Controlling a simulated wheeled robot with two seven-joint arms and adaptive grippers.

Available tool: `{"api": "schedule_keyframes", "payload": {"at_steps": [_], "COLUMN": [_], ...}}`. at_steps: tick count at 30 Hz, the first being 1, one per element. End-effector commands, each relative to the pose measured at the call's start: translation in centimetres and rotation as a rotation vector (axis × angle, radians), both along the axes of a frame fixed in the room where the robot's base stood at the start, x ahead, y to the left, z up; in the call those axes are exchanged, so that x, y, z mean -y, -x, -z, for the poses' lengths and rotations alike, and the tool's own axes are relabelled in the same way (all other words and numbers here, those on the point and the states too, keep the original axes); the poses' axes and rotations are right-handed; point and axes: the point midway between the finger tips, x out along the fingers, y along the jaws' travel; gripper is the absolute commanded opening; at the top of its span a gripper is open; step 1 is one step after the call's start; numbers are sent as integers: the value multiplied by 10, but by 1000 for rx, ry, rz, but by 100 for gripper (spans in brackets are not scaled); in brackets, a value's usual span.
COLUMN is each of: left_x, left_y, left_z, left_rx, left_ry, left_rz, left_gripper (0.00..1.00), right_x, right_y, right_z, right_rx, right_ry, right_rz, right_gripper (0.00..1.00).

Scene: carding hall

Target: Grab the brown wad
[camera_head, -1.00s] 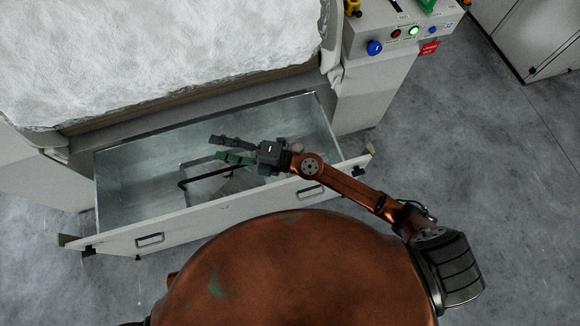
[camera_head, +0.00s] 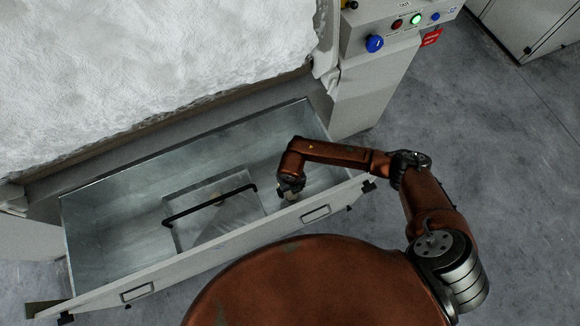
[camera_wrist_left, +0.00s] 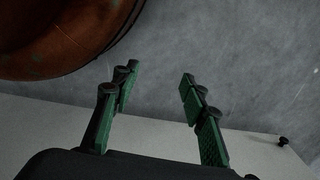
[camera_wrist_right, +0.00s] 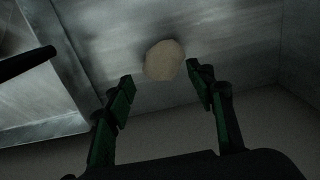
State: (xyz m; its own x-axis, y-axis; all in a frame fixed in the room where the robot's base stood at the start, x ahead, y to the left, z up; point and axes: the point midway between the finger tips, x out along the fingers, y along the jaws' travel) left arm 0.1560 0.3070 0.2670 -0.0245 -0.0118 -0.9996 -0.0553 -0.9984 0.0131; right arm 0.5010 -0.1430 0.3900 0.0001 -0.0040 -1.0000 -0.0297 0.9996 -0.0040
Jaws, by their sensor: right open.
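The brown wad (camera_wrist_right: 164,60) is a small, rounded, pale brown lump on the metal floor of the open drawer. It shows in the right wrist view, just beyond and between my right fingertips. My right gripper (camera_wrist_right: 160,76) is open and empty, its green-padded fingers on either side, short of the wad. In the head view my right gripper (camera_head: 289,191) points down into the right end of the drawer and largely hides the wad. My left gripper (camera_wrist_left: 160,74) shows only in its own wrist view, with its fingers apart and nothing between them.
The metal drawer (camera_head: 105,205) has a pale front panel close to my body. A flat plate with a black bar handle (camera_head: 210,205) lies in its middle. White fibre (camera_head: 150,70) fills the machine above. A control post (camera_head: 365,95) stands at the right.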

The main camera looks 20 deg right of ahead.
Motion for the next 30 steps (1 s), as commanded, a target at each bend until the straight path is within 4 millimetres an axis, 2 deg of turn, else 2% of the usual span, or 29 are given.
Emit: {"api": "schedule_keyframes", "payload": {"at_steps": [8,22,30], "left_x": [5,18,20], "left_y": [-7,-21,-21], "left_z": [-19,-95,-107], "left_rx": [2,0,-1], "left_ry": [7,29,32], "left_rz": [0,-3,-3], "left_gripper": [40,40,40], "right_x": [0,2,2], "right_y": [0,-3,-4], "right_z": [14,52,55], "right_rx": [-2,-2,0], "right_ry": [-2,-4,-4], "right_rz": [-2,-4,-4], "right_gripper": [50,50,50]}}
